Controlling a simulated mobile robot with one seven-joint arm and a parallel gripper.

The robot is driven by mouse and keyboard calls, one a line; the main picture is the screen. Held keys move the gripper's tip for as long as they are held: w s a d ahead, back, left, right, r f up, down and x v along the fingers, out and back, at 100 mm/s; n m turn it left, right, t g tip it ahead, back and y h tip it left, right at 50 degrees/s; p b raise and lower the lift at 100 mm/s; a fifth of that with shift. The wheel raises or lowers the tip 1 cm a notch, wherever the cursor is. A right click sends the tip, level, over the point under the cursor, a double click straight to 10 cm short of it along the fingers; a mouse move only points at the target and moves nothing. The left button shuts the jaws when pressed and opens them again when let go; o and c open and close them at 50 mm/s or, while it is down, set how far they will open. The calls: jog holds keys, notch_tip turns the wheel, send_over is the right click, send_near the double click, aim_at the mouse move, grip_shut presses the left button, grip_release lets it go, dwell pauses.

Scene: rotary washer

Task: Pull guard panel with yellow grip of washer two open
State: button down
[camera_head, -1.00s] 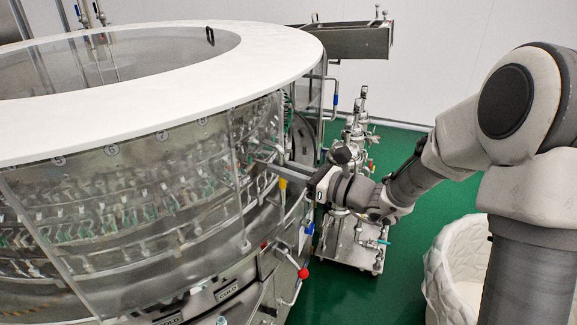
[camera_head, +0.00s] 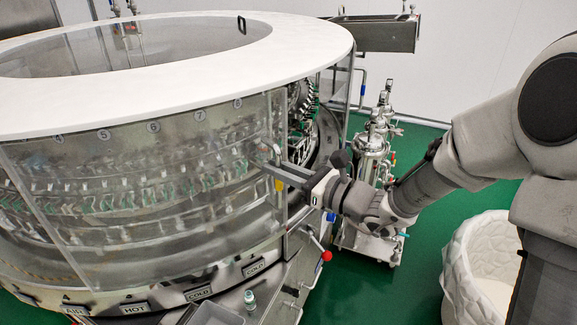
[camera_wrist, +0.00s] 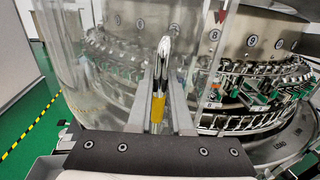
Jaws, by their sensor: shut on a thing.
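The clear, curved guard panel (camera_head: 200,165) covers the front of the washer below its white top ring. My gripper (camera_head: 276,170) reaches in from the right and is shut on the grip's handle. In the wrist view, the shiny metal handle with its yellow grip (camera_wrist: 158,107) stands between my two fingers (camera_wrist: 161,92). The clear panel (camera_wrist: 100,65) fills the left of that view. To the right, the washer's inside with green-and-metal holders (camera_wrist: 255,85) shows uncovered.
A wheeled metal pump cart (camera_head: 372,150) stands behind my arm. A white padded basket (camera_head: 482,265) is on the green floor at right. A red-knobbed lever (camera_head: 326,256) juts out below the grip. A metal chute (camera_head: 375,33) sticks out at the back.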

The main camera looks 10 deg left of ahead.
jog(key=shift+s+a, duration=0.6)
jog(key=shift+s, duration=0.1)
jog(key=c, duration=0.8)
grip_release()
jog(key=shift+c, duration=0.2)
jog(key=p+v, duration=0.2)
jog(key=v, duration=1.5)
jog(key=shift+d, duration=0.2)
jog(key=shift+s, duration=0.15)
